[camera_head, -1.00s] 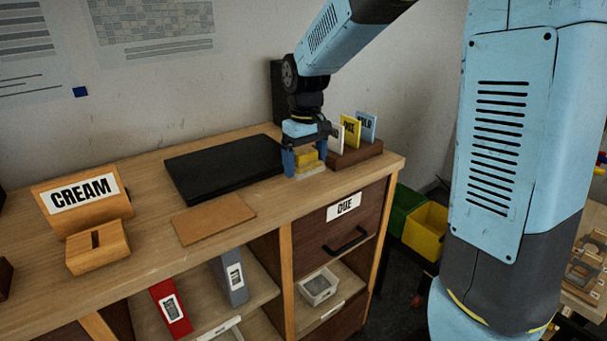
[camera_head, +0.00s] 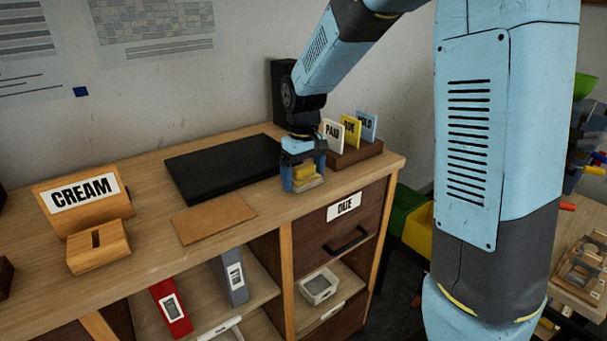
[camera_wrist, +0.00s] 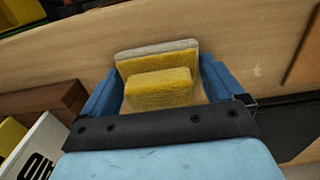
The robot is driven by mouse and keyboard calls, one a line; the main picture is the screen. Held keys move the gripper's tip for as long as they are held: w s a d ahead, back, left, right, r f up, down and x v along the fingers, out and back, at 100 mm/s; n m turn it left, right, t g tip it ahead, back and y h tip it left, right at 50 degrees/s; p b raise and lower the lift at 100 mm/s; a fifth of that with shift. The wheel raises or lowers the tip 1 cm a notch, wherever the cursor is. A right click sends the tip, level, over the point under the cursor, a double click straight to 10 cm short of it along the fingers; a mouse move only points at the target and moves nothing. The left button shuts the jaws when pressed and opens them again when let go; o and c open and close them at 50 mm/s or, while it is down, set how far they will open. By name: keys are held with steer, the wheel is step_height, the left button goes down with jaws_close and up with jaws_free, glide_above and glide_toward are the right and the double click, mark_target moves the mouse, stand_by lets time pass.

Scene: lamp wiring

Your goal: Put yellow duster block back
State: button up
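The yellow duster block (camera_head: 304,172) is a yellow piece on a wider yellow base with a pale grey edge. It is low over the right part of the wooden counter, near the front edge; I cannot tell whether it touches the top. My gripper (camera_head: 304,180) points down with its blue fingers on either side of the block. In the wrist view, the duster block (camera_wrist: 160,88) sits between the two fingertips of my gripper (camera_wrist: 160,75), and its base fills the gap between them.
A wooden rack (camera_head: 352,154) with white, yellow and blue cards stands just behind right. A black flat panel (camera_head: 222,165) and a brown mat (camera_head: 213,218) lie to the left. The CREAM stand (camera_head: 84,197) is farther left. A drawer labelled DUE (camera_head: 343,225) is below.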

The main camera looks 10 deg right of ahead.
mark_target(304, 166)
stand_by(0.3)
step_height(304, 166, up, 12)
steer(key=shift+r, duration=0.15)
steer(key=s+d+m+t, duration=0.2)
steer(key=s+d, duration=0.3)
steer(key=s, duration=0.2)
steer(key=s+d+r+m+t, duration=0.1)
steer(key=s+d+m, duration=0.1)
steer(key=s+d, duration=0.3)
steer(key=s+d+r+m+t, duration=0.1)
steer(key=s+d, duration=0.4)
steer(key=s, duration=0.6)
steer(key=shift+s+r+m+t, duration=0.15)
steer(key=shift+m+t, duration=0.25)
steer(key=shift+t, duration=0.4)
